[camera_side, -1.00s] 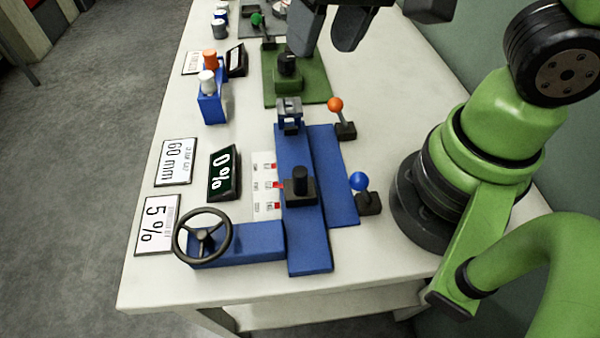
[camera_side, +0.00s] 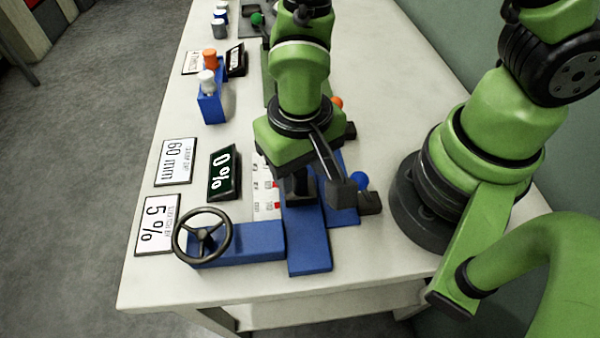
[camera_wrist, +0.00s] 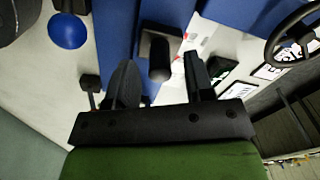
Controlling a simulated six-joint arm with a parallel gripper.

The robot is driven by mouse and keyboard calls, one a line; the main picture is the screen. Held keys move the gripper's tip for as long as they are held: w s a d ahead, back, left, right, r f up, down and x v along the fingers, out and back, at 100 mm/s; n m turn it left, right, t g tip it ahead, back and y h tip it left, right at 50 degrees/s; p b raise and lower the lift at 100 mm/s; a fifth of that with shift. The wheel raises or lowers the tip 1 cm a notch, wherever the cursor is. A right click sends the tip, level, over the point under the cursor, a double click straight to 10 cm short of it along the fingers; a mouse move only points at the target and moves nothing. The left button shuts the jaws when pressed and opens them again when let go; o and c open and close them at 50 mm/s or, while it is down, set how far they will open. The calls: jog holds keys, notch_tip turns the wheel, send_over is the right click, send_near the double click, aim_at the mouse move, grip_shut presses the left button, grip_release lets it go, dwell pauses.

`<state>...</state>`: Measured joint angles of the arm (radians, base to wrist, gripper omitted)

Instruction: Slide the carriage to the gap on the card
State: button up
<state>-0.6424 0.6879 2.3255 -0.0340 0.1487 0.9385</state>
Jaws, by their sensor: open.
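The dark carriage (camera_side: 293,197) with its upright post sits on the blue rail (camera_side: 309,255), partly hidden behind my gripper (camera_side: 320,190) in the side view. In the wrist view, the carriage (camera_wrist: 149,43) and its black post (camera_wrist: 159,62) show just beyond and between the fingertips of my open gripper (camera_wrist: 160,78). I cannot tell whether a finger touches the post. A white card (camera_side: 176,162) reads 60 mm, its small heading hard to read. A second card (camera_side: 157,226) reads 5 %. A dark display (camera_side: 224,172) reads 0 %.
A black handwheel (camera_side: 203,236) stands at the front left of the blue base. A blue ball lever (camera_side: 359,181) and an orange ball lever (camera_side: 337,102) stand right of the rail, close to my gripper. A blue holder (camera_side: 211,108) with two capped pieces stands further back.

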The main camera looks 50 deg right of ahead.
jog(key=shift+f, duration=1.2)
jog(key=shift+c, duration=0.4)
grip_shut()
jog(key=shift+w+d, duration=2.05)
jog(key=shift+w, duration=0.05)
jog(key=shift+o, duration=0.4)
grip_release()
jog(key=shift+r, duration=0.1)
notch_tip(320, 180, up, 10)
